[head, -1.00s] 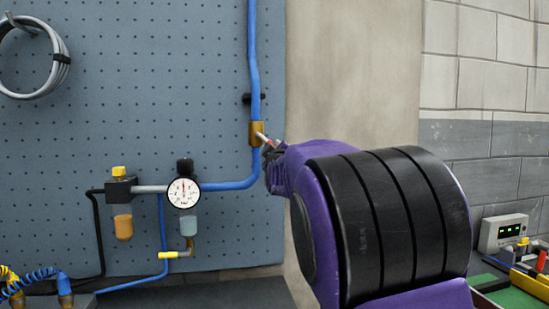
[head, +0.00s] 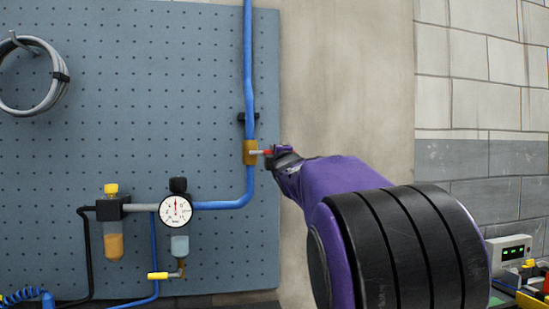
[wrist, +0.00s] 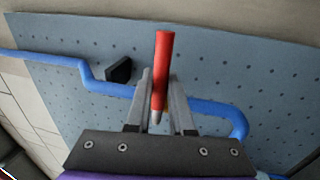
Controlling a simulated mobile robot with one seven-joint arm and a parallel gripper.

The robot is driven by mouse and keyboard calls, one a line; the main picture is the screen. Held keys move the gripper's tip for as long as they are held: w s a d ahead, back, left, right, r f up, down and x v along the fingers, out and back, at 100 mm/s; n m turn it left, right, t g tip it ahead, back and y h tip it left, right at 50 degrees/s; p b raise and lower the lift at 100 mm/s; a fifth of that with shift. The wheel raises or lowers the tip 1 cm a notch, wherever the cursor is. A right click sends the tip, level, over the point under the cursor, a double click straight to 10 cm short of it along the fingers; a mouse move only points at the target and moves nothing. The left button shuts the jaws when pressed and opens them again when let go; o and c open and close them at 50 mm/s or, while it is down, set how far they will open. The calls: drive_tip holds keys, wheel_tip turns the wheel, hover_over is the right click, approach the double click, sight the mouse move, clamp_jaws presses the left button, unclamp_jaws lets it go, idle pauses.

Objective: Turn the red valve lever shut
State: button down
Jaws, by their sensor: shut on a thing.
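The brass valve (head: 250,153) sits on the vertical blue pipe at the right edge of the pegboard. Its lever has a bare metal stem and a red grip (head: 267,152), and points right, about level. My gripper (head: 272,155) is at the lever's outer end, right of the valve. In the wrist view the red grip (wrist: 163,58) stands between the two fingers of my gripper (wrist: 160,84), which are shut on it. The valve body is not clear in the wrist view, and my fingers hide part of the lever's end in the head view.
A pressure gauge (head: 176,210), a filter bowl (head: 113,245) and a yellow-handled tap (head: 158,275) are lower left. The blue pipe (head: 248,70) runs up past a black clip. Bare wall (head: 345,80) lies right of the pegboard. A lit meter box (head: 510,250) stands lower right.

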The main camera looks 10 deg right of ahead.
drive_tip(key=shift+r, duration=0.25)
drive_tip(key=c, duration=0.9)
unclamp_jaws()
drive_tip(key=shift+o, duration=0.6)
drive_tip(key=shift+f, duration=0.15)
drive_tip(key=shift+s+f, duration=0.1)
